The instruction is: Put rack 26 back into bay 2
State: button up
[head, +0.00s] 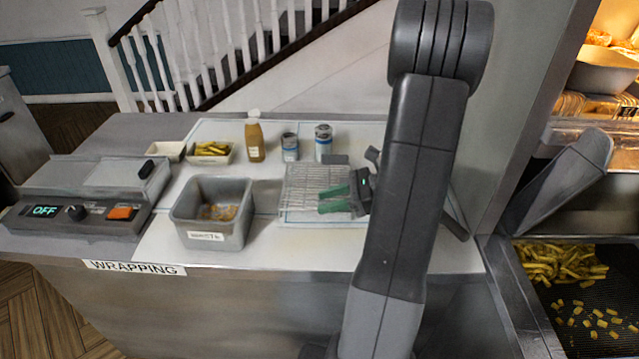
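A wire rack (303,178) rests on the pale mat on the wrapping counter, right of the grey tub. No number is readable on it, so I cannot tell whether it is rack 26. My gripper (332,199) comes in from the right, over the rack's near right part. I cannot tell whether the fingers touch the wires. My arm hides what lies right of the rack. No bay marked 2 can be made out.
A grey tub (213,230) with crumbs stands left of the rack. Behind are a sauce bottle (254,140), two cans (323,142) and a dish of fries (211,150). A sealing machine (88,195) reads OFF. Fries (562,262) lie in the station at right.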

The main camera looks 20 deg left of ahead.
jog(key=shift+a+f, duration=0.15)
jog(key=shift+a, duration=0.15)
grip_shut()
